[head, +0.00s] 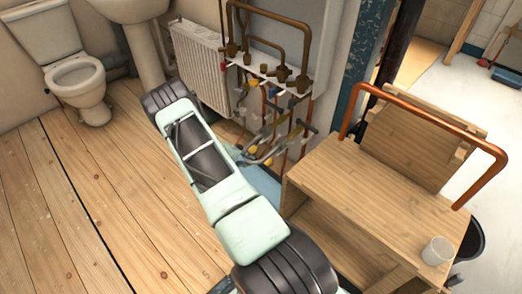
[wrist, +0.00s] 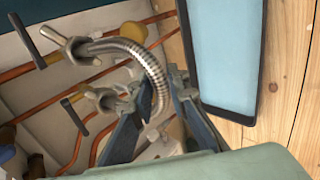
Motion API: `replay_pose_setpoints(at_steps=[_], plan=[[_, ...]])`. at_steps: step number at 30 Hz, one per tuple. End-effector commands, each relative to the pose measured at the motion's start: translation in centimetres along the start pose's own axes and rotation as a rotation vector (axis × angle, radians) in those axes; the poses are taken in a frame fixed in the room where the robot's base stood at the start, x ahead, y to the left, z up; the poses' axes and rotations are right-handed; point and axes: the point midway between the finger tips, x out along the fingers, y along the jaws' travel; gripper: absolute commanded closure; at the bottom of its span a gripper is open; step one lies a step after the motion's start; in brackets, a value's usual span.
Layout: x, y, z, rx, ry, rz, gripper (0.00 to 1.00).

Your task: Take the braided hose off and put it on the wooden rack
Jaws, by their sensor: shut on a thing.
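The braided hose (wrist: 157,70) is a silver curved hose in the wrist view. Its upper left end meets a metal fitting (wrist: 80,48) beside a valve with a dark lever; I cannot tell whether it is still joined there. My gripper (wrist: 161,92) has its fingers on either side of the hose's bend and is shut on it. The hose's lower end is partly hidden by the fingers. In the head view, my gripper (head: 258,150) is low in front of the pipework, and the hose is hard to make out. The wooden rack (head: 375,190) stands to the right.
A copper pipe (head: 430,118) arches over the rack, and a clear cup (head: 437,251) stands on its front right corner. Copper pipes and valves (head: 270,70) crowd the wall. A blue panel (wrist: 225,50) lies beside the gripper. A radiator (head: 200,65) is left of the pipes.

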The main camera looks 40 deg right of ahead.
Motion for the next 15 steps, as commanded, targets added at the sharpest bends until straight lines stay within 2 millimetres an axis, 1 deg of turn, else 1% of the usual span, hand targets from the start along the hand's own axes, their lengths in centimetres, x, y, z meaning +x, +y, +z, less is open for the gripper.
replay_pose_setpoints(at_steps=[2, 15], plan=[[-0.2, -0.1, -0.1, -0.001, 0.002, 0.002, 1.00], [-2.3, -2.2, -0.1, -0.001, 0.001, 0.003, 1.00]])
